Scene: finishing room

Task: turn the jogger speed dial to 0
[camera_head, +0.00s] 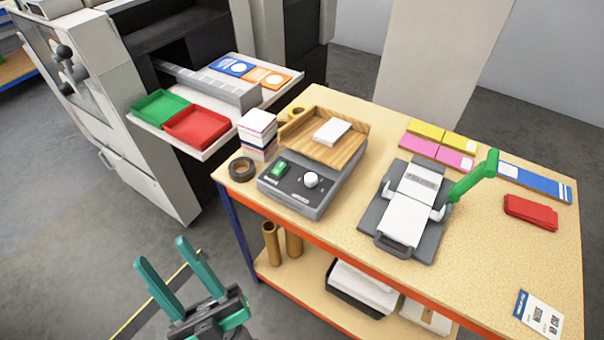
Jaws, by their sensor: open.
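The jogger (295,205) is a grey box with a wooden tray (351,146) on top, standing at the left end of the workbench. A small stack of white paper (332,131) lies in the tray. Its speed dial (311,180) is a round white knob on the dark front panel; the marks around it are too small to read, so its setting cannot be told. A green switch (280,169) sits left of the dial. My gripper (168,264), with teal fingers, is open and empty over the floor, in front and left of the bench, apart from the jogger.
A black tape roll (242,169) and a paper stack (258,140) stand left of the jogger. A stapler-like device (405,215) with a raised green lever (476,178) stands to its right. The bench's orange front edge (345,264) lies below the jogger; floor left of it is clear.

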